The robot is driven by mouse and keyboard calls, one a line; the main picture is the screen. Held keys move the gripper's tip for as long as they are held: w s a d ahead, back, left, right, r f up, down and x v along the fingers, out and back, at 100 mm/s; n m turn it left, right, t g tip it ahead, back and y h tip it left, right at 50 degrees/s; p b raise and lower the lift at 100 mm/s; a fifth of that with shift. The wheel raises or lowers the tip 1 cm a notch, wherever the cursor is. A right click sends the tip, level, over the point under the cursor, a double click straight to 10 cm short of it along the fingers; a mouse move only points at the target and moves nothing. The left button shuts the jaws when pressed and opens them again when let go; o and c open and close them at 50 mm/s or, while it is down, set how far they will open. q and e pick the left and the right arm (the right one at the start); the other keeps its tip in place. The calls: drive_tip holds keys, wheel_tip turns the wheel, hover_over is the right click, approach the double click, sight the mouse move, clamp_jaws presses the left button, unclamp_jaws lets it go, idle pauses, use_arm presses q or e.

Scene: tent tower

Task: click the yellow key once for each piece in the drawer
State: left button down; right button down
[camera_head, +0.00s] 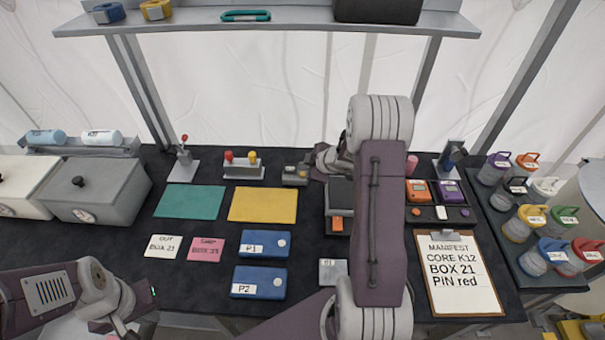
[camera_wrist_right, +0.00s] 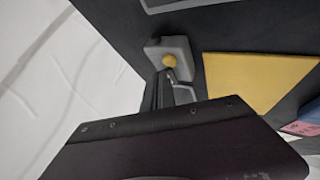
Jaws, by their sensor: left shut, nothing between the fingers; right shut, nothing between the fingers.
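The yellow key (camera_wrist_right: 169,61) is a round yellow button on a small grey box, seen in the right wrist view. In the head view the small grey box (camera_head: 295,174) stands just behind the yellow mat's right corner. My right gripper (camera_wrist_right: 171,77) is shut and empty, its tips close beside the key; I cannot tell whether they touch. In the head view it shows partly behind my arm (camera_head: 318,165). My left gripper (camera_head: 150,293) is shut and empty at lower left, above the table's front.
A base with red and yellow knobs (camera_head: 243,168) stands left of the grey box. Teal (camera_head: 190,202) and yellow (camera_head: 263,205) mats lie in front. A manifest clipboard (camera_head: 459,275) lies right.

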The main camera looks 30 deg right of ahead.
sight(305, 176)
drive_tip(key=shift+f, duration=0.15)
idle(0.3)
drive_tip(key=shift+f, duration=0.3)
drive_tip(key=shift+f+b, duration=0.5)
drive_tip(key=shift+b, duration=0.15)
idle(0.3)
idle(0.4)
drive_tip(key=shift+r+p, duration=0.95)
drive_tip(key=shift+p, duration=0.1)
wheel_tip(305, 176, up, 5)
drive_tip(key=p, duration=0.5)
